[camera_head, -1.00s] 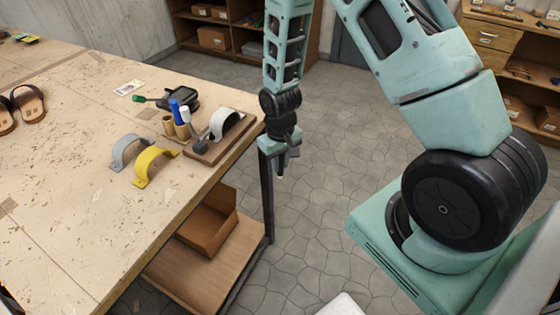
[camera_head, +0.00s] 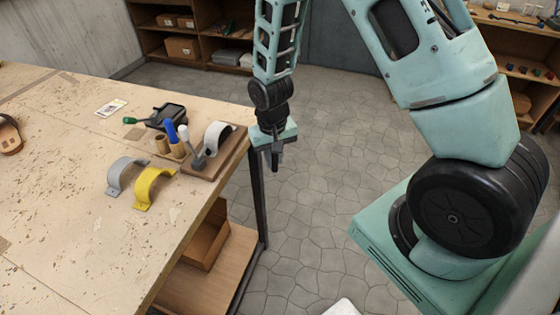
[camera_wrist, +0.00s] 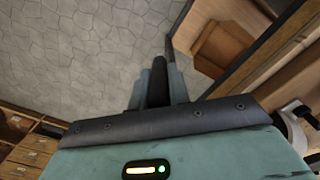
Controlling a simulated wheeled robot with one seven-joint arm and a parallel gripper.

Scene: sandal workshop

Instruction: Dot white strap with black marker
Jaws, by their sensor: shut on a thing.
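The white strap (camera_head: 217,132) stands arched on a wooden block (camera_head: 222,158) near the bench's right edge. In the wrist view the strap (camera_wrist: 296,110) shows at the right edge, partly cut off by my gripper's body. My gripper (camera_head: 276,158) points down just off the bench edge, right of the block and apart from the strap. In the wrist view my gripper (camera_wrist: 158,88) is shut on a slim dark thing (camera_wrist: 158,72), which looks like the black marker. Most of it is hidden between the fingers.
A grey strap (camera_head: 124,170) and a yellow strap (camera_head: 152,185) stand left of the block. Blue and white tools stand in small holders (camera_head: 176,149) beside it. A black tray (camera_head: 167,116) lies behind. A box (camera_head: 206,245) sits on the lower shelf.

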